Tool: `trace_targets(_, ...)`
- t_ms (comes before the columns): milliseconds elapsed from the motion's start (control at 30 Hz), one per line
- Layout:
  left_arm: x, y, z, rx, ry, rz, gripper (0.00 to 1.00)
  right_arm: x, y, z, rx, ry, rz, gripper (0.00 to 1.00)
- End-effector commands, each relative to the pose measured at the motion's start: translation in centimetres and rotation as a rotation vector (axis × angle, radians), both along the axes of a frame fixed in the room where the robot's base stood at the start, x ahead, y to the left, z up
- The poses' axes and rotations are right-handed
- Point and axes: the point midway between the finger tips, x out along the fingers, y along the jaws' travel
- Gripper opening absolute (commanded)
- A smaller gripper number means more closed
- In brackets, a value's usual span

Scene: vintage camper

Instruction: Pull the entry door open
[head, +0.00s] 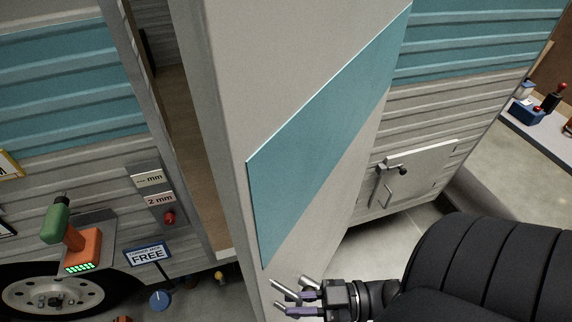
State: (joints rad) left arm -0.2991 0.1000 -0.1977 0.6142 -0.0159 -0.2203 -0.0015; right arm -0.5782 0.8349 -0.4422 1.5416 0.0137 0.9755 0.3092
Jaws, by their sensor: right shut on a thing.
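The entry door (228,75) of the camper is a cream panel with a teal slanted patch (325,135). It stands ajar, swung out from the wall, and its free edge is near the middle of the head view. My right gripper (290,298) is low in the view at the door's face, shut on the door handle (284,290), a small metal bar mostly hidden by the fingers. My left gripper is not in view.
A gap beside the doorway frame (165,120) shows a brown interior. At left are a wheel (52,298), a green and orange drill (75,240) and a FREE sign (148,254). A small hatch (412,180) with a latch is at right. Bare floor (385,240) shows below it.

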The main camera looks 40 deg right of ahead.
Motion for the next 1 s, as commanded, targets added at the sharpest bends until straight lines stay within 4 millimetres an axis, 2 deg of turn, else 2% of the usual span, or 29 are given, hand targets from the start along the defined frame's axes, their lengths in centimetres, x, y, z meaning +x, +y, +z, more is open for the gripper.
trace_targets(333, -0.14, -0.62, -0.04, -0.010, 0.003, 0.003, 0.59, -0.09, -0.03, -0.09, -0.002, 0.002, 0.001, 0.00)
trace_targets(367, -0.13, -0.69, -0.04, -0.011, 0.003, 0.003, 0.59, -0.09, -0.03, -0.09, -0.002, 0.002, 0.001, 0.24)
trace_targets(500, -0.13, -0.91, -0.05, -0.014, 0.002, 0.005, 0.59, -0.07, -0.02, -0.08, -0.002, 0.001, 0.001, 0.50)
trace_targets(900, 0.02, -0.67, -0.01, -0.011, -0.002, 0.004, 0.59, -0.08, -0.06, -0.05, -0.002, 0.001, 0.001, 0.50)
trace_targets(1000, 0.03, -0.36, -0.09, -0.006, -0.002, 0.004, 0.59, -0.79, -0.87, -0.16, -0.005, 0.004, 0.002, 0.50)
